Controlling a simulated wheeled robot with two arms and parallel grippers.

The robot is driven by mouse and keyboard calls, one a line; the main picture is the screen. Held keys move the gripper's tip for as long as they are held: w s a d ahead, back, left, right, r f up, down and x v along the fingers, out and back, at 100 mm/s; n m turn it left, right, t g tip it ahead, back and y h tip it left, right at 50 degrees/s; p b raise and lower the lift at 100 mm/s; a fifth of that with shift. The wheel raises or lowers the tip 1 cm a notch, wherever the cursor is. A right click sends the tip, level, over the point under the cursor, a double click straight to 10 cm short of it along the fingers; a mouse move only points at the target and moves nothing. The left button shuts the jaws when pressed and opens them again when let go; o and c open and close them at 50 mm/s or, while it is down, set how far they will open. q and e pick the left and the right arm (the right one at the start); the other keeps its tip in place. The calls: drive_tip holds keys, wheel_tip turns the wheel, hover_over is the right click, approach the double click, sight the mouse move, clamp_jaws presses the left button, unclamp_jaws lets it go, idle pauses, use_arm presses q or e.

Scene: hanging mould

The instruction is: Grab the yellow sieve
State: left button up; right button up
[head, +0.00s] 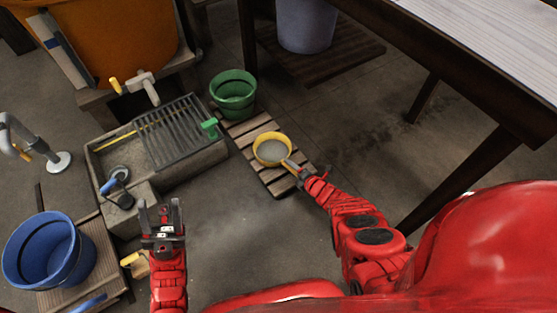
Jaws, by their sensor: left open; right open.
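The yellow sieve (272,150) lies on a small slatted wooden pallet (260,127) on the floor, near the middle of the head view. It has a round yellow rim and a greyish mesh. My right gripper (297,168) is open at the sieve's lower right side, close to its handle. I cannot tell whether the fingers touch it, and the handle is partly hidden by the gripper. My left gripper (160,215) is open and empty, pointing up above the floor at the lower left, well away from the sieve.
A green bucket (233,95) stands just behind the sieve. A stone sink with a grate (182,131) is to the left, a blue bucket (48,252) at the lower left. A table (470,65) overhangs the right side. The floor (235,230) between my arms is clear.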

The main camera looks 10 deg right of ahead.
drive_tip(key=shift+w+a+f, duration=0.15)
drive_tip(key=shift+w+f, duration=0.1)
drive_tip(key=shift+w, duration=0.2)
clamp_jaws()
